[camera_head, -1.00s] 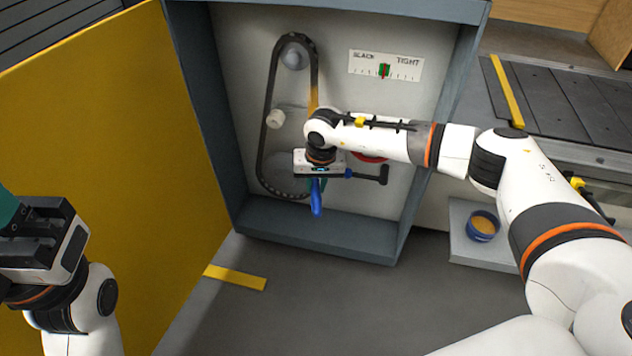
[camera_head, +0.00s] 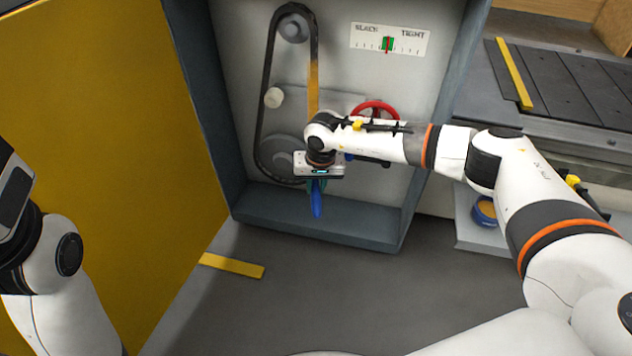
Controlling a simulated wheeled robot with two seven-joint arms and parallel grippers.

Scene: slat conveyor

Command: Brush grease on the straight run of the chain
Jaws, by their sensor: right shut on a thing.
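The dark chain (camera_head: 265,100) loops around an upper sprocket (camera_head: 293,28) and a lower sprocket (camera_head: 282,152) inside the open cabinet. Its right straight run shows an orange-yellow grease stretch (camera_head: 313,88) above my right wrist; lower down, the arm hides that run. My right gripper (camera_head: 318,184) is shut on the brush, whose blue handle (camera_head: 317,203) points down and toward me. The bristles are hidden, so contact with the chain cannot be told.
A yellow door (camera_head: 95,140) stands open at left. A red handwheel (camera_head: 376,108) lies just behind my right forearm. A slack/tight gauge (camera_head: 390,39) is on the back panel, and a pale roller (camera_head: 273,97) sits beside the chain. The slat conveyor (camera_head: 570,85) is at right.

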